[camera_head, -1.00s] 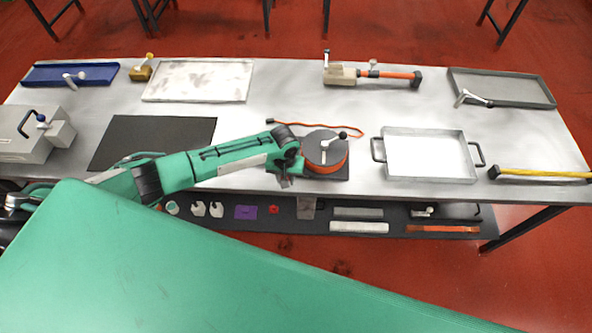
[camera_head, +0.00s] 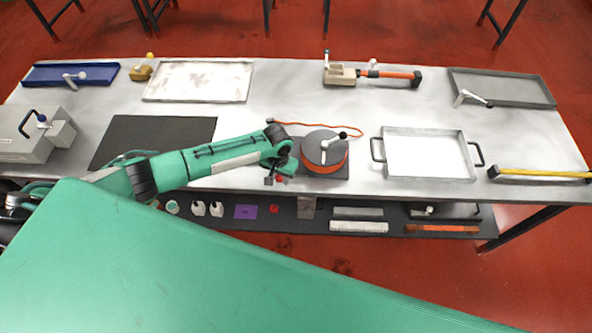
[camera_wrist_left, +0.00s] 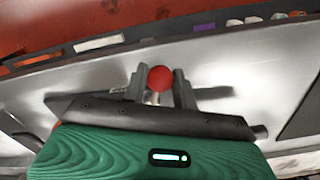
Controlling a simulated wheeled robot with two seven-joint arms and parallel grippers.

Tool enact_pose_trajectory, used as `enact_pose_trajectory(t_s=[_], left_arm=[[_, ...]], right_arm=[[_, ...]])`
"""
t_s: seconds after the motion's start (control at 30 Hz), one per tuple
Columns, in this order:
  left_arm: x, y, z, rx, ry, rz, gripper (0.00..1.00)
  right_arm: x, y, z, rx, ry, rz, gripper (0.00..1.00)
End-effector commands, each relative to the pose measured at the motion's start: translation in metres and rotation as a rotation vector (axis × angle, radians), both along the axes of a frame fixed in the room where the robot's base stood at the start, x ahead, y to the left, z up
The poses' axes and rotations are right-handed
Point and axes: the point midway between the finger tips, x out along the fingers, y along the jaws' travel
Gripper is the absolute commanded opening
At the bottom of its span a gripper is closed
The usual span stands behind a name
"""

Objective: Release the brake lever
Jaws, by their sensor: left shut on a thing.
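A cable drum (camera_head: 312,150) with an orange rim stands on a dark base near the table's front edge. A silver crank with a black knob (camera_head: 343,135) lies on its top. My left gripper (camera_head: 277,180) is just left of the drum, near the table's front edge. In the left wrist view, its two fingers (camera_wrist_left: 159,88) are shut on a round red knob (camera_wrist_left: 160,77). My right gripper is not in view.
An orange cable (camera_head: 320,127) runs behind the drum. A tray with handles (camera_head: 428,181) stands to the right, and a dark mat (camera_head: 120,128) lies to the left. Several small items lie on the lower shelf (camera_head: 320,213). Bare table lies between drum and tray.

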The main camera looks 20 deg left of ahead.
Motion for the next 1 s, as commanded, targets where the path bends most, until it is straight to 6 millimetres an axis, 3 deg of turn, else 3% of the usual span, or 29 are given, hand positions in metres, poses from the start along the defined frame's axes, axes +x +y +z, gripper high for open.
enact_pose_trajectory(t_s=[0.17,0.2,0.27,0.63,1.0], left_arm=[[0.000,0.001,0.000,0.001,0.000,-0.012,0.05],[0.000,0.001,0.000,0.001,0.000,-0.012,0.34],[0.000,0.001,0.000,0.001,0.000,-0.012,0.46],[0.000,0.001,0.005,0.000,0.000,-0.011,0.47],[0.000,0.000,0.047,-0.001,-0.001,-0.011,0.47]], right_arm=[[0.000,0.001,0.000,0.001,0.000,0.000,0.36],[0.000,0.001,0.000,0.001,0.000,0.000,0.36],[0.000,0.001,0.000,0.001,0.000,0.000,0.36],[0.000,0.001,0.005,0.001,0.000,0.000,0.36],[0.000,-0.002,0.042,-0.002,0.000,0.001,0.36]])
